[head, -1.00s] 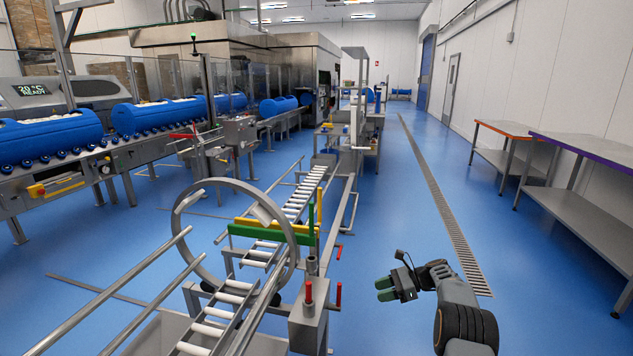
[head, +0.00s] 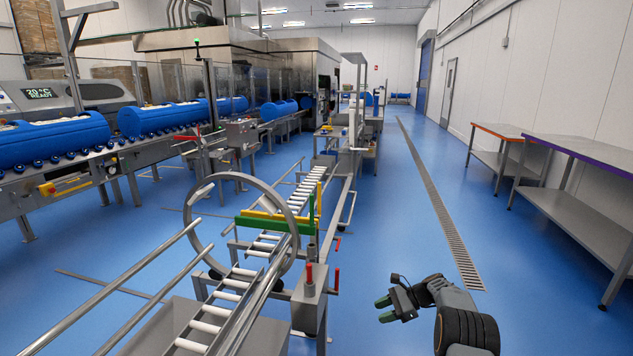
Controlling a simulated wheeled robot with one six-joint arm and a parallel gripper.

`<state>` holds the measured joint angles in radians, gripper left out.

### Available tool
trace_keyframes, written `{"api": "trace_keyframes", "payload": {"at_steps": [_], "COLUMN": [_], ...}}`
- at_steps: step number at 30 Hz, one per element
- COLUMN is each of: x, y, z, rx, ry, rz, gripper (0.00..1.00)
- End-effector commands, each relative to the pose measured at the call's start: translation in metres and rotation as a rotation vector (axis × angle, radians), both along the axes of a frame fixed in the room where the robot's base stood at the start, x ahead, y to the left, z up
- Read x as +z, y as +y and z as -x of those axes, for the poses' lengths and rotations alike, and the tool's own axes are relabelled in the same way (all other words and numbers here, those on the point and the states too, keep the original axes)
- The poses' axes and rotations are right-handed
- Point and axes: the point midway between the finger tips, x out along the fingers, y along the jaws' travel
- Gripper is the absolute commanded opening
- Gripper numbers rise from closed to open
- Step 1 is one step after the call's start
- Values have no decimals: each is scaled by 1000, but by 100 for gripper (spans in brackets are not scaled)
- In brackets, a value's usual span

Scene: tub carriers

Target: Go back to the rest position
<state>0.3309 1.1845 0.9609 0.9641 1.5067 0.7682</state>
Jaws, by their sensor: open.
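My gripper (head: 383,309) is at the lower right of the head view, at the end of my bent arm. Its two green-tipped fingers point left and stand apart with nothing between them. It hangs over bare blue floor, to the right of the roller track and clear of it.
A roller track (head: 231,284) with a large steel ring (head: 191,229) and red-handled levers (head: 309,274) stands left of my gripper. Blue tubs (head: 160,117) lie on a conveyor at left. Two steel tables (head: 583,147) stand along the right wall. Floor around the drain grate (head: 437,205) is clear.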

Motion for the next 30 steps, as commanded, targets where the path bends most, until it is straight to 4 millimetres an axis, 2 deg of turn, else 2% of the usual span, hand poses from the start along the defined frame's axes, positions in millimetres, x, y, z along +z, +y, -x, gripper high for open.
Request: {"api": "trace_keyframes", "payload": {"at_steps": [2, 5, 8, 11, 14, 17, 24, 30], "x": [-9, -10, -2, 16, 45, 85, 181, 245], "y": [-3, -4, -5, -3, -1, 4, 15, 25], "z": [11, 26, 42, 62, 88, 121, 209, 277], "rx": [31, 88, 160, 257, 380, 534, 899, 1117], "ry": [-17, -53, -96, -153, -228, -317, -541, -701], "rz": [51, 124, 204, 291, 390, 499, 728, 881], "gripper": [41, 41, 41, 41, 41, 41, 41, 41]}}
